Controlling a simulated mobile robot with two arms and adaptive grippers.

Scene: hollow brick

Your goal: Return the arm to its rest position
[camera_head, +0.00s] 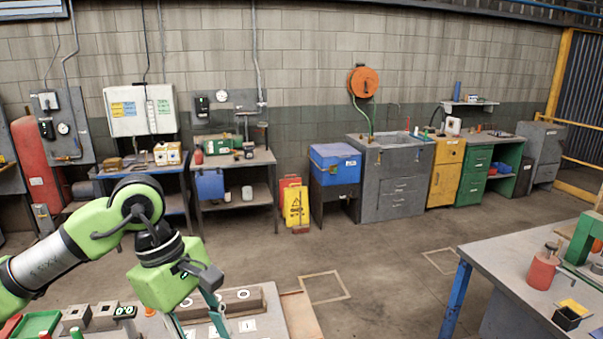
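My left arm comes in from the left edge and bends down over the near bench. My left gripper (198,318) points down at the bottom of the picture, above a long brown block (262,298) with round white-rimmed marks. Its two teal fingers stand apart with nothing visible between them. The picture's bottom edge cuts off the finger ends, so I cannot tell whether they touch anything. My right arm and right gripper are not in view.
The near bench holds grey hollow blocks (104,315) and a green tray (36,324) left of my gripper. Another table (500,262) stands at right with a red canister (542,270) and black box (566,317). Open floor (385,270) lies between. Workbenches line the back wall.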

